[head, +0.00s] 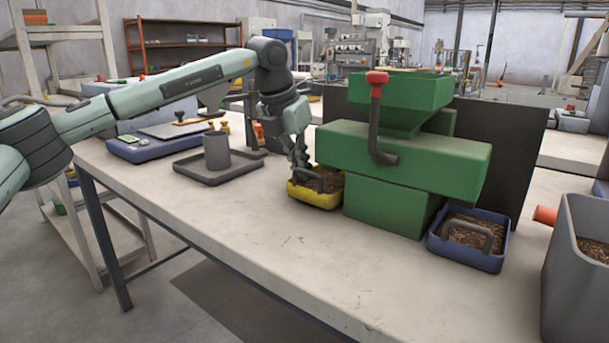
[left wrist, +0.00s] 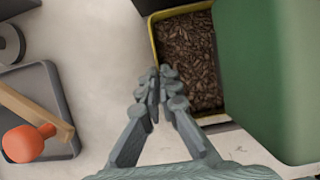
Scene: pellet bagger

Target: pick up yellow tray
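The yellow tray (head: 316,199) stands on the table beside the green machine and is filled with brown pellets. It has a dark grey handle at its near side. In the left wrist view the tray's yellow rim (left wrist: 154,38) and pellets show, partly covered by the fingers and the machine. My left gripper (head: 299,160) is over the tray's far left part. In the left wrist view my left gripper (left wrist: 161,74) has its fingertips together, overlapping the tray's left rim. I see nothing held between them; contact with the rim is unclear. My right gripper is not in view.
The green machine (head: 402,160) stands close on the tray's right. A blue tray (head: 466,261) of pellets and a grey bin (head: 577,270) are farther right. A dark grey tray (head: 213,178) with a grey cup (head: 217,150) lies left. The table front is clear.

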